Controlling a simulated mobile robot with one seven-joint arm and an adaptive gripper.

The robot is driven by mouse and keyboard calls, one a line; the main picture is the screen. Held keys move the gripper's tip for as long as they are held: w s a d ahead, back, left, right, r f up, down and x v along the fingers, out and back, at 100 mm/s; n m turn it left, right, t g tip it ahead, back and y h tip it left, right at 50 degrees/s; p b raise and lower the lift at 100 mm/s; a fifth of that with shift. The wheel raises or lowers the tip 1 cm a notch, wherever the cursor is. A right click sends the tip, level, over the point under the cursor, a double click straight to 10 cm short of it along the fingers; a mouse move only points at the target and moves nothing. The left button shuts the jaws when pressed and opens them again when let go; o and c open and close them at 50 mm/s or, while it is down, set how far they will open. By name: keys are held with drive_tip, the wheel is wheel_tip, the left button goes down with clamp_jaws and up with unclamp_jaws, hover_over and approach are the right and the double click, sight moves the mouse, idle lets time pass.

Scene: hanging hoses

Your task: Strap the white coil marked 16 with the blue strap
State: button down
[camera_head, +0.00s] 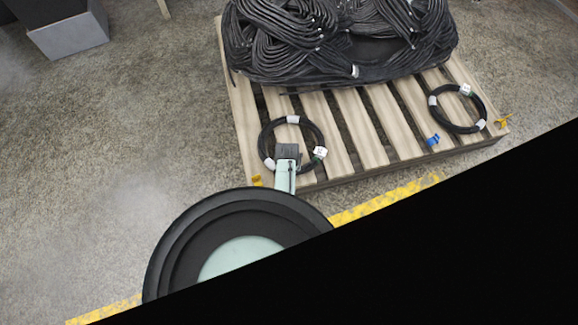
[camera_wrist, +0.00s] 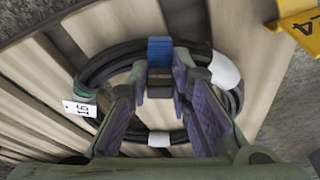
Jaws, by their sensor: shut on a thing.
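The coil marked 16 (camera_head: 318,131) is a ring of black hose with white bands, lying on the pallet's near left part. In the wrist view the coil (camera_wrist: 112,62) fills the middle, with its white tag reading 16 at left. My gripper (camera_head: 287,152) is over the coil's near side. In the wrist view my gripper (camera_wrist: 161,73) is shut on a blue strap (camera_wrist: 160,48), which sits at the coil's upper edge. My fingers hide part of the coil. I cannot tell whether the strap goes all the way around the hose.
The wooden pallet (camera_head: 340,125) carries a large heap of black hoses (camera_head: 340,35) at the back. A second black coil (camera_head: 434,112) lies at right, with another blue piece (camera_head: 432,140) beside it. Yellow tags (camera_head: 503,121) sit at the pallet's edge. A yellow floor line (camera_head: 385,202) runs in front.

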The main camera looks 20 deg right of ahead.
drive_tip(key=shift+s+f, duration=0.25)
drive_tip(key=shift+f, duration=0.35)
drive_tip(key=shift+s+f, duration=0.2)
drive_tip(key=shift+f, duration=0.35)
drive_tip(key=shift+r, duration=0.2)
drive_tip(key=shift+s+r+p, duration=0.1)
drive_tip(key=shift+r+p, duration=0.5)
drive_tip(key=shift+p, duration=0.4)
drive_tip(key=shift+w+r+p, duration=0.15)
drive_tip(key=shift+r+p, duration=1.15)
drive_tip(key=shift+r, duration=0.15)
drive_tip(key=shift+w+r+p, duration=0.15)
drive_tip(key=shift+r+p, duration=1.1)
drive_tip(key=shift+r, duration=0.15)
drive_tip(key=c, duration=2)
unclamp_jaws()
clamp_jaws()
